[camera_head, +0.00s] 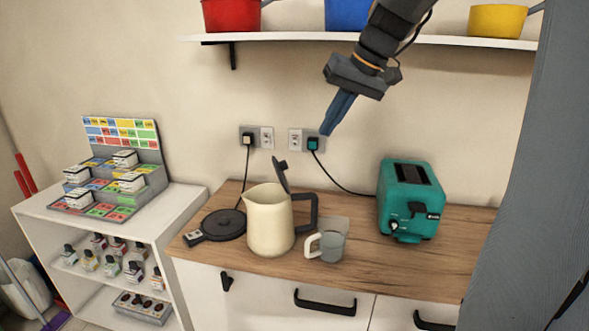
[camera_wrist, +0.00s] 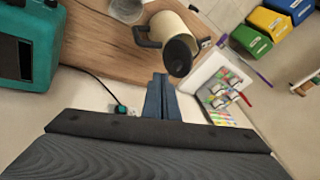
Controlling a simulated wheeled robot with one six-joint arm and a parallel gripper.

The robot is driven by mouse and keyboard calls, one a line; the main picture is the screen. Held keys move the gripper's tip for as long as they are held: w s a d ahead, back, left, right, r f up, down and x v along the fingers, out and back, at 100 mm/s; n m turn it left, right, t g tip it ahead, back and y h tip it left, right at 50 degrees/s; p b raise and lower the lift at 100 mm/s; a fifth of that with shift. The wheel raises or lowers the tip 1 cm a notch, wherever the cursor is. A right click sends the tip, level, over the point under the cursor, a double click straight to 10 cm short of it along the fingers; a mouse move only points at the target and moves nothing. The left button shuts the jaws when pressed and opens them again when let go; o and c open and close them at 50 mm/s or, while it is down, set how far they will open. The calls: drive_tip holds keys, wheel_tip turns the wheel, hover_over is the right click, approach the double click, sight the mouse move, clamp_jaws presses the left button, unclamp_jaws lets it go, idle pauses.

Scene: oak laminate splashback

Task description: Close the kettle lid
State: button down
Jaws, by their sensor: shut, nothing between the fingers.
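The cream kettle (camera_head: 269,224) stands upright on the wooden counter, beside its dark round base (camera_head: 224,223). Its dark lid (camera_head: 281,175) is open, tilted up above the handle side at the back right. In the wrist view the kettle (camera_wrist: 172,27) shows at the top with the dark lid (camera_wrist: 179,56) facing the camera. My gripper (camera_head: 328,131) is shut and empty, in the air above and behind the kettle to the right, in front of the wall sockets. In the wrist view its shut fingertips (camera_wrist: 160,77) are just below the lid, apart from it as far as I can tell.
A shelf (camera_head: 300,38) with pots hangs above. A white shelf unit (camera_head: 180,205) stands left.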

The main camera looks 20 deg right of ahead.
drive_tip(key=w+a+f+p, duration=0.3)
drive_tip(key=w+a+f, duration=0.2)
drive_tip(key=f, duration=0.3)
drive_tip(key=shift+w+a+f+p, duration=0.25)
drive_tip(key=shift+a+p, duration=0.15)
drive_tip(key=shift+a, duration=0.2)
idle(0.4)
